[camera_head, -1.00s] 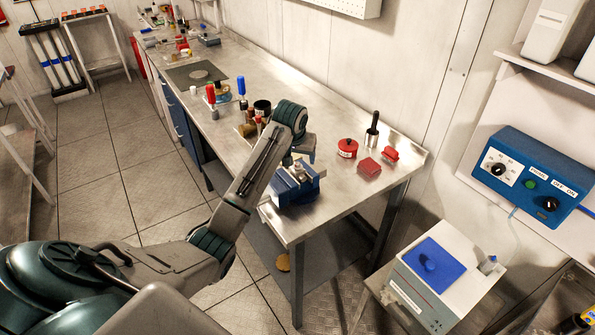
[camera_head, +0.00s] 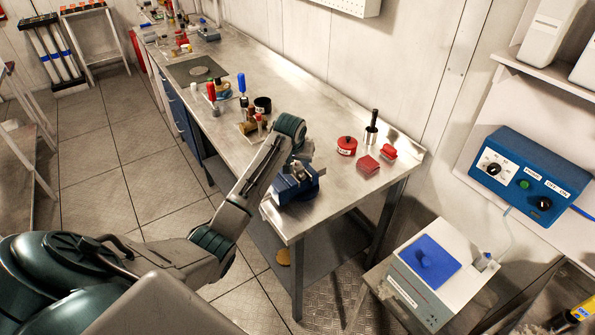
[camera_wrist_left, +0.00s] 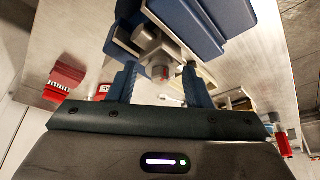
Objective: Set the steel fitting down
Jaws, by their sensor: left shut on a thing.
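My left gripper (camera_head: 303,158) is over the blue vise (camera_head: 298,188) near the front corner of the steel bench. In the left wrist view the two blue fingers of the left gripper (camera_wrist_left: 160,80) stand on either side of a grey metal fitting (camera_wrist_left: 161,58) with a reddish end, and the gripper is shut on it. The blue vise (camera_wrist_left: 205,22) shows close beyond the fingers in that view. The fitting is mostly hidden by my wrist in the head view. Whether it touches the vise cannot be told. My right gripper is not in view.
Several small bottles and a black cup (camera_head: 262,105) stand to the left. The bench top (camera_head: 310,120) between is clear.

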